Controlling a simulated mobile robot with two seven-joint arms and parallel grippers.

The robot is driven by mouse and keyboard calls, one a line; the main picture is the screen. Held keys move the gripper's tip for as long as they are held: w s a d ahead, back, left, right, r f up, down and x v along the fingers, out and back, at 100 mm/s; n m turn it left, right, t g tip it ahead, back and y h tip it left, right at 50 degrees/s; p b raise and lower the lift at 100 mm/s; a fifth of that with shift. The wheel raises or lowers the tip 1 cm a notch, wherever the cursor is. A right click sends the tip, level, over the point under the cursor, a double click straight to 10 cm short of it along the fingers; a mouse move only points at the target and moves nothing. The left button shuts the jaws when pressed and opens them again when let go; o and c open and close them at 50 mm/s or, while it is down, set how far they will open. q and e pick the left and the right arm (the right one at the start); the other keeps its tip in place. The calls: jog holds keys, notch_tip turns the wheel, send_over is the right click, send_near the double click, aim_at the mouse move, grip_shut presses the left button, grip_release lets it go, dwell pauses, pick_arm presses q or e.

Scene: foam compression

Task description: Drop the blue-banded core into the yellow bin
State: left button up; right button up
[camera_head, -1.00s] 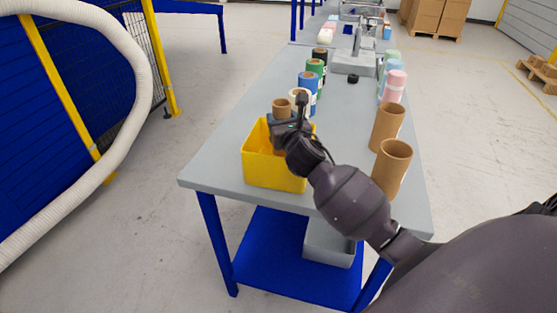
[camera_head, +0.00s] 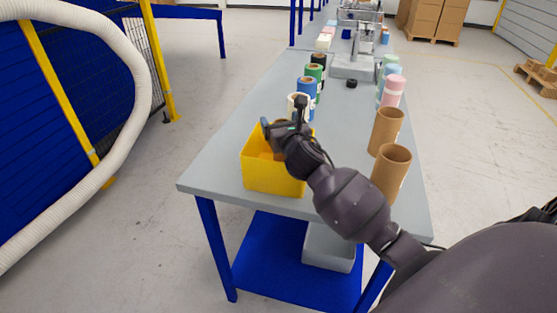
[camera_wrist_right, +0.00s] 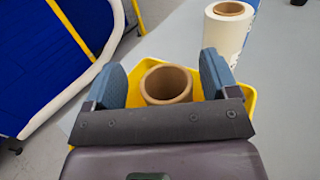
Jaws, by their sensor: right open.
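The yellow bin (camera_head: 273,179) stands at the near left part of the table. My right gripper (camera_head: 277,127) is over it, with its two fingers (camera_wrist_right: 163,76) spread open. A brown cardboard core (camera_wrist_right: 166,83) is between the fingers in the right wrist view, low within the bin's outline, with gaps at both sides. Its blue band is not visible, and whether it rests on the bin floor is hidden. In the head view my gripper mostly covers it. My left gripper is not in view.
A white roll (camera_wrist_right: 229,26) stands just behind the bin, with blue (camera_head: 306,86) and green (camera_head: 314,72) rolls beyond. Two brown cores (camera_head: 386,131) (camera_head: 391,171) stand at the table's right edge, with pink rolls (camera_head: 393,91) behind. The table's middle is clear.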

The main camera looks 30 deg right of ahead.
notch_tip(320, 180, up, 19)
jog(key=p, duration=0.3)
jog(key=shift+r, duration=0.15)
dwell(0.4)
